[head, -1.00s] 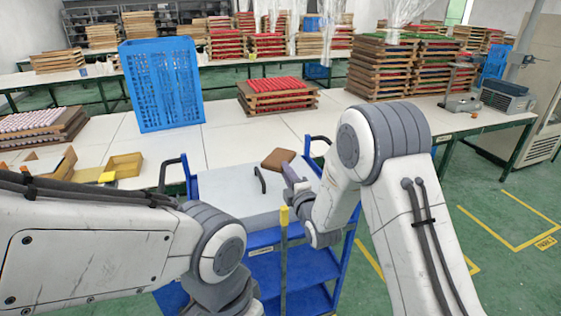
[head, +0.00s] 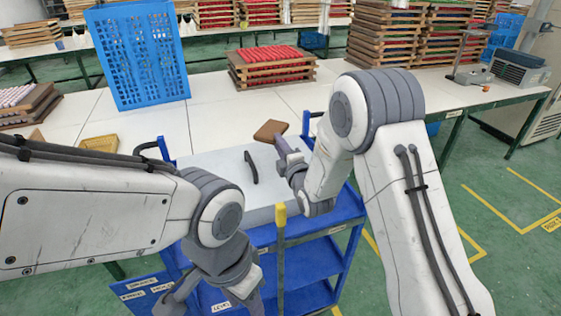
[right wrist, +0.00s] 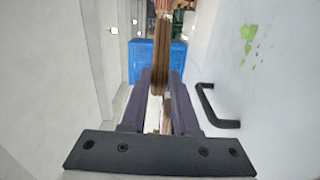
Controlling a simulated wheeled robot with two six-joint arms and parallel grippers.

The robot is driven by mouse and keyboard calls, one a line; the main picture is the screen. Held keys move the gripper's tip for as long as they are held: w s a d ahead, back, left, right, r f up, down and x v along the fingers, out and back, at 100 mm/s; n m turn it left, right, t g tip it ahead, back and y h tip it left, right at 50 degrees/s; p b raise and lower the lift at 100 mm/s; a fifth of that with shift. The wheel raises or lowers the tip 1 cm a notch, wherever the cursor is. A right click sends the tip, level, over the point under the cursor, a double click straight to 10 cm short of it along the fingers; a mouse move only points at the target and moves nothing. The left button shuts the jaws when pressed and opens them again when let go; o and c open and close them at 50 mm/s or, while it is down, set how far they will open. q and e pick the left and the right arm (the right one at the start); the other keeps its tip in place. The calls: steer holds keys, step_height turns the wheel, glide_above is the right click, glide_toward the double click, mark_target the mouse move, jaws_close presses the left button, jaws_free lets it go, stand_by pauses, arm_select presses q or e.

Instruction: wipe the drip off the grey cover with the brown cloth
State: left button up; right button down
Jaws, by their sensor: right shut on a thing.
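The brown cloth (head: 270,130) is a folded pad at the far side of the grey cover (head: 205,165). My right gripper (head: 282,145) is shut on it. In the right wrist view the cloth (right wrist: 161,55) shows edge-on between the fingers (right wrist: 159,85). The cover (right wrist: 270,90) fills the right side there, with a green drip (right wrist: 248,38) on it, apart from the cloth. I cannot make out the drip in the head view. Whether the cloth touches the cover is unclear. My left gripper (head: 210,288) is low at the cart's front left; its fingers are unclear.
A black handle (head: 251,167) stands up from the cover, near the right gripper. The cover lies on a blue cart (head: 305,262). Behind it is a white table (head: 215,115) with a blue crate (head: 137,55) and stacked trays (head: 268,70).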

steer(key=shift+w+f+b, duration=0.1)
steer(key=shift+f+b, duration=1.75)
steer(key=shift+f, duration=0.4)
steer(key=shift+f, duration=0.1)
